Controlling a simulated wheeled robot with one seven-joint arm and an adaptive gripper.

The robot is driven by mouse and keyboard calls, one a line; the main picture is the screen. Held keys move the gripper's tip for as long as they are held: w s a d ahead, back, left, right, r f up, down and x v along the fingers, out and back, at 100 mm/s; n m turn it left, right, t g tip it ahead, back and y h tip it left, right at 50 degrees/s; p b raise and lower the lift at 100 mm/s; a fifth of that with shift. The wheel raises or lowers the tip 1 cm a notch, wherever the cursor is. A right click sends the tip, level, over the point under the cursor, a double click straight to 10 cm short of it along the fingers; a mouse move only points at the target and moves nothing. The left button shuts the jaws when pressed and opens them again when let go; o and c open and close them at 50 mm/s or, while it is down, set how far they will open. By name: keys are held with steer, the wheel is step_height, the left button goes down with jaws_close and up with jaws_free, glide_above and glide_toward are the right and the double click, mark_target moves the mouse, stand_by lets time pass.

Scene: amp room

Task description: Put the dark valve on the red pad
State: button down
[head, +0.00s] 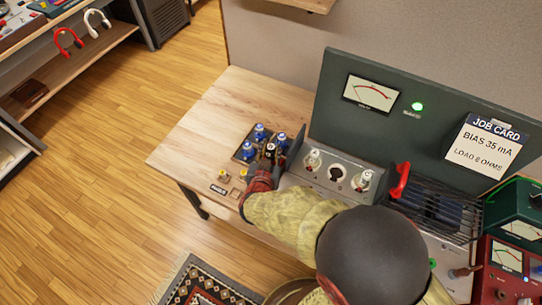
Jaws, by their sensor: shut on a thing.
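My gripper (267,163) is at the front edge of a dark tray (240,156) on the wooden bench. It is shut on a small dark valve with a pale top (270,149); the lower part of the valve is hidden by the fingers. Several blue-based valves (260,131) stand upright in the tray around it. I cannot tell whether the held valve touches the tray. I cannot make out a red pad in this view; my arm covers part of the bench front.
A grey amplifier (318,178) with two clear valves and a dark centre socket (336,174) stands right of the tray. The bench's back left (245,95) is clear.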

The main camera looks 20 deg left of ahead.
mark_target(270, 158)
steer(key=shift+f+b, duration=0.6)
steer(key=shift+f, duration=1.1)
steer(key=shift+f, duration=0.1)
steer(key=c, duration=1.6)
jaws_free()
steer(key=shift+f, duration=0.1)
steer(key=shift+o, duration=0.6)
steer(key=shift+r, duration=0.2)
steer(key=p+v, duration=0.4)
steer(key=v, duration=0.8)
